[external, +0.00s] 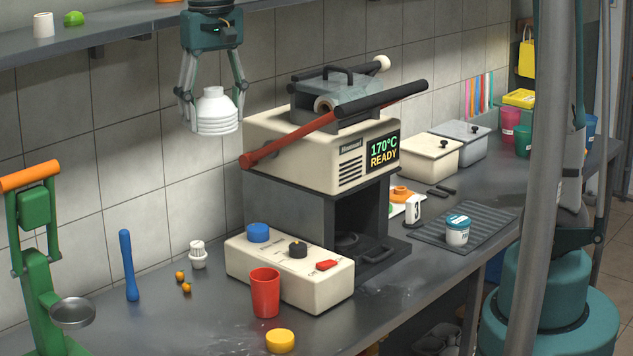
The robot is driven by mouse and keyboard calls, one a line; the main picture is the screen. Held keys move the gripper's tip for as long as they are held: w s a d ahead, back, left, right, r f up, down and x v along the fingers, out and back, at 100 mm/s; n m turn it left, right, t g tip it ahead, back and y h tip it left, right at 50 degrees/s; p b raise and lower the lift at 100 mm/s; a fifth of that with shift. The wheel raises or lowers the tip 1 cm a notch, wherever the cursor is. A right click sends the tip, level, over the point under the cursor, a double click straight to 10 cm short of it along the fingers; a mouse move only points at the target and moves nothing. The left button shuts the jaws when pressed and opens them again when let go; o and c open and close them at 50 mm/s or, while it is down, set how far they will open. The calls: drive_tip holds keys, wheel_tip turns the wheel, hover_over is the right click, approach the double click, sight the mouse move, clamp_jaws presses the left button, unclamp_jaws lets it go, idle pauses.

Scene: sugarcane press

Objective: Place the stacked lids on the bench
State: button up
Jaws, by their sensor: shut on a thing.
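The stacked lids (215,122) are a white, ribbed stack with a narrower knob-like top. My gripper (212,98) points down and is shut on the stack, with a finger at each side. It holds the stack in the air, upright, in front of the tiled wall and left of the cream press machine. The grey bench (190,305) lies well below, and the stack is clear of it. The far finger's contact is partly hidden by the lids.
The cream machine (300,150) with a red-and-black lever stands right of my gripper. On the bench are a control box (290,275), a red cup (265,293), a yellow lid (280,341), a small white fluted item (198,256), a blue stick (129,266) and a green press (38,260).

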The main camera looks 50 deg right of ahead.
drive_tip(key=s+a+f+n+b, duration=0.1)
drive_tip(key=s+a+f, duration=0.15)
drive_tip(key=a, duration=0.35)
drive_tip(key=s+a+f+n, duration=0.1)
drive_tip(key=a+f, duration=0.3)
drive_tip(key=a, duration=0.2)
drive_tip(key=m+b, duration=0.1)
drive_tip(key=b, duration=0.2)
hover_over(139, 331)
wheel_tip(139, 331, down, 29)
drive_tip(key=shift+f+b, duration=0.45)
drive_tip(key=shift+f, duration=2.6)
drive_tip(key=shift+f, duration=1.9)
